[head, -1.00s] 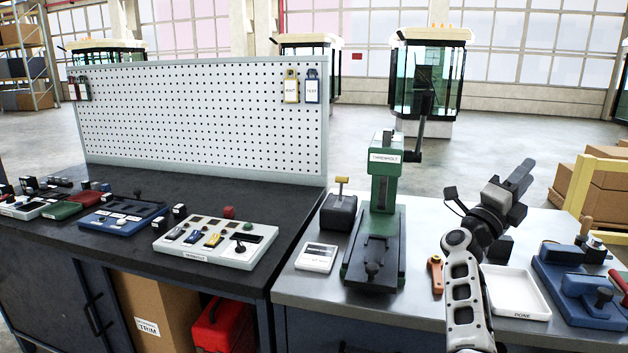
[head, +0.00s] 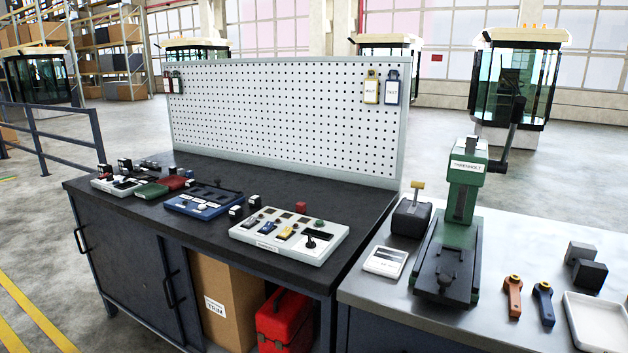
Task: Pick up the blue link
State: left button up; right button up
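The blue link (head: 543,304) is a short blue bar with an orange round top, lying on the grey metal table (head: 386,314) at the right. An orange link (head: 512,297) of like shape lies just left of it, a small gap apart. A white tray (head: 571,325) is close to its right. Nothing covers the blue link. Neither of my grippers is in view.
A green press (head: 462,205) labelled THRENHOLT stands left of the links. A white scale-like device (head: 385,261) is left of the press. A dark bench (head: 150,228) with control panels and a pegboard (head: 290,115) fills the left.

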aim_at(547, 314)
jog(key=z, duration=0.6)
jog(key=i, duration=0.75)
jog(key=z, duration=0.35)
